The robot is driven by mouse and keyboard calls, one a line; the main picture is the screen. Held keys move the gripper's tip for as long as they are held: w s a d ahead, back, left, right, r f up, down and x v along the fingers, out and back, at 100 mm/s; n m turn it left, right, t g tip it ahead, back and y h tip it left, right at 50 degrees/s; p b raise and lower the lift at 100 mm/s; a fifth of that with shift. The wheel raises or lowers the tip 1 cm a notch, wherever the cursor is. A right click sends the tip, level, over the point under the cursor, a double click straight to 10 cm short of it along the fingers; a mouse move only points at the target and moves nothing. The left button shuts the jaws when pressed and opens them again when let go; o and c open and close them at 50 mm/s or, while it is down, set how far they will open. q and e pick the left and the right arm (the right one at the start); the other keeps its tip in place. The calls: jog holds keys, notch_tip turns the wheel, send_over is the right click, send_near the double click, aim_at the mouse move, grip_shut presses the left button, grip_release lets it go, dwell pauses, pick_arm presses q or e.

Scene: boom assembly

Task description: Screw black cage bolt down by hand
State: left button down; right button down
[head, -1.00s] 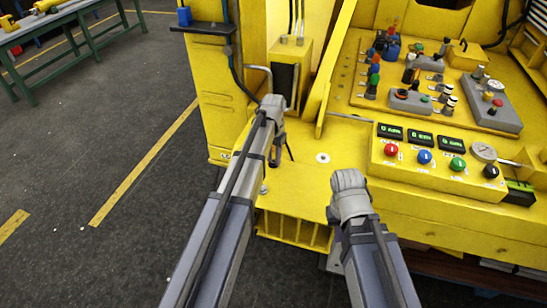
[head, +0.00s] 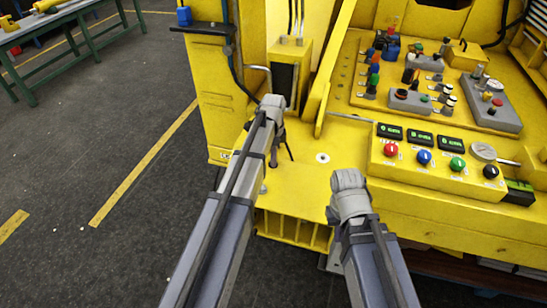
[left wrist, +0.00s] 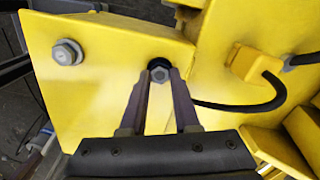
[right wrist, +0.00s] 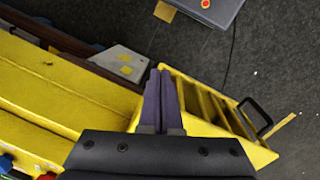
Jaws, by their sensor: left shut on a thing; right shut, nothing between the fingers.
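In the left wrist view, my left gripper (left wrist: 161,78) is shut on the black cage bolt (left wrist: 159,66). The bolt shows as a grey hex head with a black ring around it, set against a yellow plate (left wrist: 105,90). The fingertips lie on either side of the head.
A silver bolt with a washer (left wrist: 66,52) sits on the same plate to the left. A black hose (left wrist: 245,106) curves close to the right finger. A control box (head: 440,170) with coloured knobs stands at the right. Open floor (head: 110,230) lies at the left.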

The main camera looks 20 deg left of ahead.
pick_arm(q)
jog(key=m, duration=0.4)
jog(key=shift+w+a, duration=0.1)
jog(key=shift+m, duration=2.4)
jog(key=c, duration=0.6)
grip_release()
jog(key=shift+c, duration=0.2)
jog(key=shift+r, duration=0.1)
notch_tip(320, 180, up, 8)
jog(key=p, duration=0.7)
jog(key=shift+p, duration=0.4)
